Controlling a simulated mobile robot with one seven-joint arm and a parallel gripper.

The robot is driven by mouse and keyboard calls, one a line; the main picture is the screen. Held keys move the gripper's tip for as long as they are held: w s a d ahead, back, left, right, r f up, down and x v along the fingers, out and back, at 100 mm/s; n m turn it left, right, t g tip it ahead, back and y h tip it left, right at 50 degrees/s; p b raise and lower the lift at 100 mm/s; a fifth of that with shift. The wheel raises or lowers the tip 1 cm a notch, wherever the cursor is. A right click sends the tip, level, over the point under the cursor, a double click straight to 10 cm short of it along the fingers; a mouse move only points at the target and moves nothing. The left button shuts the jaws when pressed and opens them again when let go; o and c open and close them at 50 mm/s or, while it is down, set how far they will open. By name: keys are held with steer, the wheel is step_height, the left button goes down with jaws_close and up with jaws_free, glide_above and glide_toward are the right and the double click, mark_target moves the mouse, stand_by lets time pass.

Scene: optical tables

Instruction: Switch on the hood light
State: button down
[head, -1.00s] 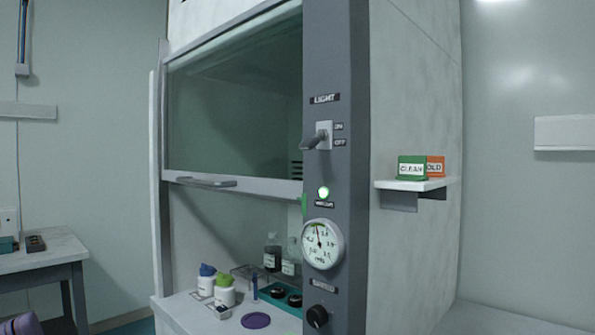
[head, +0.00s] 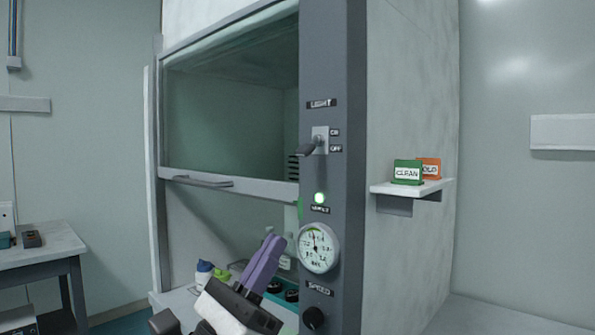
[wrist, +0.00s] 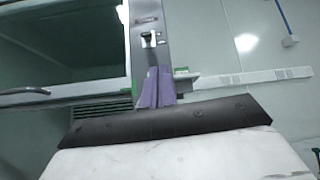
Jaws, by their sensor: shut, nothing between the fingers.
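The light switch (head: 313,144) is a lever on a pale plate below the LIGHT label (head: 321,103), on the hood's dark grey post. Its lever points out and down to the left, towards the OFF side. The switch also shows in the wrist view (wrist: 149,39), above my fingers. My gripper (head: 272,242) has purple fingers, shut and empty, in front of the hood's lower opening. It is below and left of the switch, apart from it. In the wrist view the gripper (wrist: 156,72) points up towards the post.
A round gauge (head: 319,248) and a black SPEED knob (head: 314,318) are on the post below the switch. The glass sash has a handle (head: 203,181). A shelf (head: 412,188) with CLEAN (head: 408,172) and OLD signs juts out at the right. Bottles (head: 204,271) stand inside the hood.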

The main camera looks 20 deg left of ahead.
mark_target(306, 150)
steer(key=w+y, duration=0.1)
steer(key=w+a+f+y, duration=0.1)
steer(key=y, duration=0.1)
steer(key=shift+w+f, duration=0.15)
steer(key=shift+w, duration=0.25)
steer(key=shift+d, duration=0.1)
steer(key=p+x, duration=0.4)
steer(key=x, duration=0.6)
steer(key=shift+w+r+p, duration=0.15)
steer(key=shift+r+p, duration=0.25)
steer(key=s+r, duration=0.1)
steer(key=s+r+p, duration=0.1)
steer(key=shift+s+a+r, duration=0.1)
steer(key=shift+a+r, duration=0.25)
steer(key=shift+a, duration=0.05)
steer(key=shift+s+a+r, duration=0.1)
steer(key=shift+a, duration=0.1)
